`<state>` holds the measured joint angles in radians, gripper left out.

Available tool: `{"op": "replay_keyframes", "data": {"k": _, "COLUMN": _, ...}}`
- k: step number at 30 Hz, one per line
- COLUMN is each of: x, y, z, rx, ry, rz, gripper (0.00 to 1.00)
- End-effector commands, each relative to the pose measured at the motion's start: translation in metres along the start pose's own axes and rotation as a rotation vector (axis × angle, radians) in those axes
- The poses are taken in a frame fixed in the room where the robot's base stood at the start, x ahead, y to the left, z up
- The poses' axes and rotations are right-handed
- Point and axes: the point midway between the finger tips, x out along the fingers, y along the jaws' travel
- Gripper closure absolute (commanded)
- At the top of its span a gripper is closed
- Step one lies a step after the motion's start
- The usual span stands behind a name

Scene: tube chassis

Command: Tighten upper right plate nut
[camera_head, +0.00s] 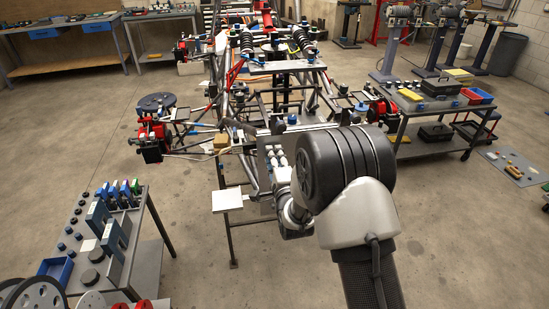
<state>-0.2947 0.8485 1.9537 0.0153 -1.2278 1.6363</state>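The tube chassis (245,100) runs away from me down the middle of the room. A pale flat plate (288,67) lies across it towards the far end. A grey panel (263,150) at the near end has several small white rounded parts (272,158) in front of it. I cannot make out the upper right plate nut; it is too small or hidden behind my arm. My arm (345,170) reaches up from the bottom right and covers the right part of the near end. My gripper does not show clearly; my own arm links seem to hide it.
A tool cart (140,275) stands at the left front, with blue and black items. Another cart (440,104) with boxes stands at the right. A white square plate (227,200) sits on a stand before the chassis. The floor between chassis and carts is mostly clear.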

Motion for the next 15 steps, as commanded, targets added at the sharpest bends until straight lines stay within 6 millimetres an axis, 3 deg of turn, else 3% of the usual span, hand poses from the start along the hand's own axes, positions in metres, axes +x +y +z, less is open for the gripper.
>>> {"op": "replay_keyframes", "data": {"k": 11, "x": 0.000, "y": -0.001, "z": 0.000, "rx": 0.000, "ry": 0.000, "rz": -0.003, "gripper": 0.65}}
{"op": "replay_keyframes", "data": {"k": 15, "x": -0.011, "y": -0.001, "z": 0.000, "rx": 0.000, "ry": 0.000, "rz": -0.001, "gripper": 0.65}}
